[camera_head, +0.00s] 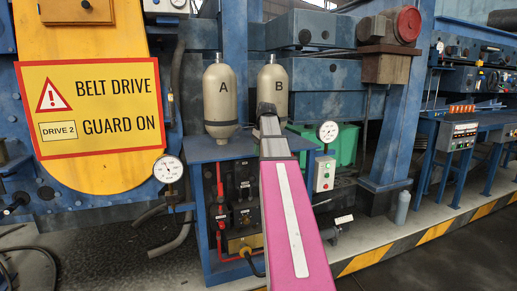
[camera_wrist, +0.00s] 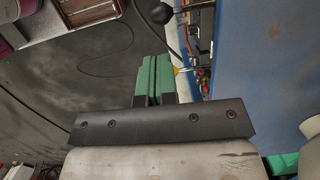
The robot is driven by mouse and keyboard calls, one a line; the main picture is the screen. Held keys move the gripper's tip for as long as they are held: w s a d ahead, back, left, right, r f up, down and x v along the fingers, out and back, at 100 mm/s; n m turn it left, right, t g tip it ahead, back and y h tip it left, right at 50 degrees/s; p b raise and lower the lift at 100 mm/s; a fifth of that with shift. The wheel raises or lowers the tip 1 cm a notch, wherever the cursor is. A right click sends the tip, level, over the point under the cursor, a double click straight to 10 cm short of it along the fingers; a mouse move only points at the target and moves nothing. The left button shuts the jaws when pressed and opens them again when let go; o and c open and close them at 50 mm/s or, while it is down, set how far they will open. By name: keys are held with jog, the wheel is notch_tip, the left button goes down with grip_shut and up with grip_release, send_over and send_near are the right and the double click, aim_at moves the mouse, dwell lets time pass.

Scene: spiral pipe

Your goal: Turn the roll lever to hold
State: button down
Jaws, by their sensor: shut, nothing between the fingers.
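In the wrist view my gripper (camera_wrist: 154,61) is shut, its two green fingers pressed together with nothing between them. A lever with a black ball knob (camera_wrist: 178,17) shows beyond the fingertips, a little to the right and apart from them. Its rod runs down beside the blue stand. In the head view my pink arm reaches toward the stand and hides my fingertips. A yellow plate (camera_head: 244,243) with a dark rod sits low on the stand's front; I cannot tell whether this is the same lever. No hold marking is readable.
The blue stand (camera_head: 205,152) carries two tanks, A (camera_head: 221,98) and B (camera_head: 272,80). Pressure gauges (camera_head: 168,169) flank it. A yellow belt drive guard sign (camera_head: 92,108) is at the left.

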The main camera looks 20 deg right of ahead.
aim_at(254, 177)
jog(key=f, duration=0.3)
jog(key=a+f, duration=0.1)
jog(key=f, duration=0.2)
jog(key=a+f, duration=0.1)
jog(key=f, duration=0.2)
jog(key=shift+w+f, duration=0.2)
jog(key=shift+f, duration=0.1)
jog(key=shift+s+f+t, duration=0.5)
jog(key=shift+f+t, duration=0.05)
jog(key=shift+t, duration=0.05)
jog(key=shift+w+f+t, duration=0.1)
jog(key=shift+f+t, duration=0.2)
jog(key=shift+t, duration=0.1)
jog(key=shift+d, duration=0.1)
jog(key=v, duration=1.4)
jog(key=s+a+f+n, duration=0.5)
jog(key=a+f+n, duration=0.1)
jog(key=f, duration=0.8)
jog(key=s+a+f+n+g+h, duration=0.1)
jog(key=s+a+f+n, duration=0.4)
jog(key=a+f, duration=0.4)
jog(key=s+a+f+n+g+h, duration=0.1)
jog(key=s+a+f+n, duration=0.4)
jog(key=f, duration=1.4)
jog(key=a+n, duration=0.2)
jog(key=a, duration=0.1)
jog(key=shift+s+f, duration=0.3)
